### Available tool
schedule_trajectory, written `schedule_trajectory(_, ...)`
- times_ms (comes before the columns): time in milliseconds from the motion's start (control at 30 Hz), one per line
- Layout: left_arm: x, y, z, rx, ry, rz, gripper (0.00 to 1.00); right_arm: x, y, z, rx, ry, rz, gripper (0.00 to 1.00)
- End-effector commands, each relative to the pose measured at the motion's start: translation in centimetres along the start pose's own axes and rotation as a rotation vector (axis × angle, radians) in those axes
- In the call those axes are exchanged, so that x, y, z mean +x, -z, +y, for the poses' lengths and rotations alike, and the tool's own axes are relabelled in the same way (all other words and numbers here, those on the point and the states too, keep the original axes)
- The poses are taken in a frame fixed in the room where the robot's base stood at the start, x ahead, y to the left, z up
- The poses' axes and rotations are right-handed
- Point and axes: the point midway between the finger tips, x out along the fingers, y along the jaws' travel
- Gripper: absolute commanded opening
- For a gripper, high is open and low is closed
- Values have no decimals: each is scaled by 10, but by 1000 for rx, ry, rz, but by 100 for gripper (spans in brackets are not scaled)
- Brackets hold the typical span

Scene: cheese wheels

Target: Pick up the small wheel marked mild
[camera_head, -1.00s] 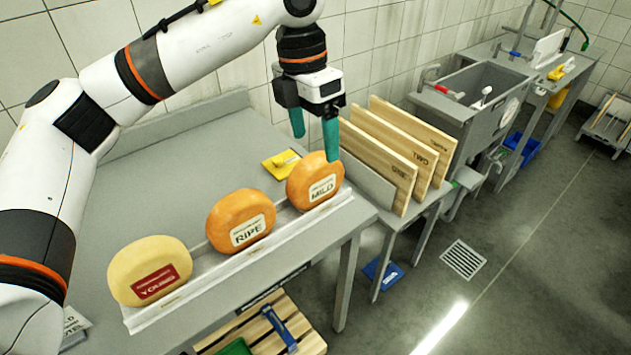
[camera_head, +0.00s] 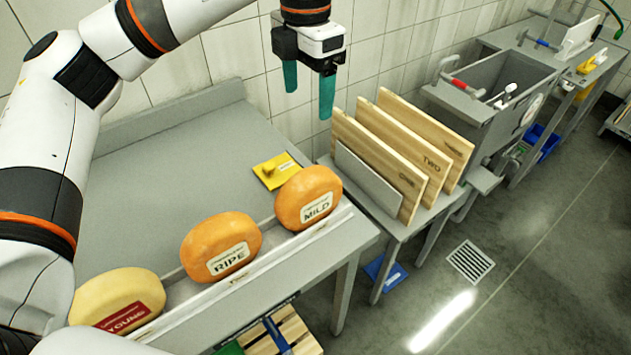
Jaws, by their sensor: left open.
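The mild wheel (camera_head: 308,197) is a small orange wheel with a white label reading MILD. It stands on edge, leaning back, at the right end of a pale ledge (camera_head: 262,266) along the table's front edge. My left gripper (camera_head: 308,101) is open and empty, with two teal fingers pointing down. It hangs above and apart from the mild wheel, in front of the tiled wall in the picture. My right gripper is not in view.
An orange wheel marked RIPE (camera_head: 221,247) and a yellow wheel marked YOUNG (camera_head: 117,299) stand to the left on the ledge. A yellow object (camera_head: 276,171) lies behind the mild wheel. Upright wooden boards (camera_head: 385,160) stand at right.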

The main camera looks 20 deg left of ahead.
Motion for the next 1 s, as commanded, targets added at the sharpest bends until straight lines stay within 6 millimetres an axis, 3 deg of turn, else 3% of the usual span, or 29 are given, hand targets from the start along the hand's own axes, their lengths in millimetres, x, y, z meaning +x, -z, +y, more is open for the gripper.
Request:
schedule_trajectory(367,32,0,0,0,0,0,75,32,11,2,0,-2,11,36)
schedule_trajectory(567,62,0,0,0,0,0,75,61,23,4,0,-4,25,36)
schedule_trajectory(833,99,0,0,0,0,0,75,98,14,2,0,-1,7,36)
schedule_trajectory(1000,113,0,0,0,0,-1,75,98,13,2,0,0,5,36)
